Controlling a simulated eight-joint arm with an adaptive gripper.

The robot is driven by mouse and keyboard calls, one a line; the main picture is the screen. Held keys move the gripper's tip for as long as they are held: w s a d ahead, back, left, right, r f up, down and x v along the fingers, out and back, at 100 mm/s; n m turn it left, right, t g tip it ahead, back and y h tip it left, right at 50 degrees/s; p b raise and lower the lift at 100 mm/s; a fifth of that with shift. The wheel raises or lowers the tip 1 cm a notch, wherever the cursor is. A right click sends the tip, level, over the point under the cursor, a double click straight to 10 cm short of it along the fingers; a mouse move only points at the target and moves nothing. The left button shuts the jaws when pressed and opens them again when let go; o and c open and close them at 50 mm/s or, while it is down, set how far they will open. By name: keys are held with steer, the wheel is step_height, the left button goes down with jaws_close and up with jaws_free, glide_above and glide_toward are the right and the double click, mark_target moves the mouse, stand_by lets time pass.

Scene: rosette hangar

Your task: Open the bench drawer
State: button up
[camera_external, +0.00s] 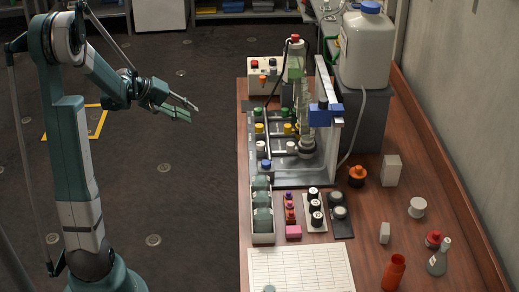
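The wooden bench (385,225) runs along the right side of the external view, seen from above. No drawer front or handle can be made out; the bench's side facing my arm is hidden by the steep angle. My gripper (193,114) is left of the bench, over the dark floor, apart from the bench edge. Its two fingers are spread with a gap between them, and nothing shows in it.
A rack apparatus (326,160) with a blue clamp stands on the bench. A large white jug (366,50) sits behind it on a grey box. Floor between arm and bench is clear.

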steer(key=w+d+f+g+h, duration=0.1)
steer(key=w+d+f+h, duration=0.2)
steer(key=w+d+f, duration=0.5)
steer(key=m+g+h, duration=0.1)
steer(key=g+h, duration=0.1)
steer(key=h, duration=0.1)
glide_toward(236, 142)
steer(key=d, duration=0.2)
steer(key=shift+w+f+h+p, duration=0.15)
steer(key=shift+f+h+p, duration=0.3)
steer(key=shift+f, duration=0.4)
steer(key=shift+d, duration=0.1)
steer(key=shift+d+f+b, duration=0.25)
steer(key=shift+d+b, duration=0.05)
steer(key=shift+d, duration=0.95)
steer(key=shift+d+f+b, duration=0.25)
steer(key=shift+d+b, duration=0.1)
steer(key=shift+d, duration=0.85)
steer(key=shift+d+f+b, duration=0.25)
steer(key=shift+d+b, duration=0.05)
steer(key=shift+d, duration=0.95)
steer(key=shift+c, duration=0.2)
jaws_close()
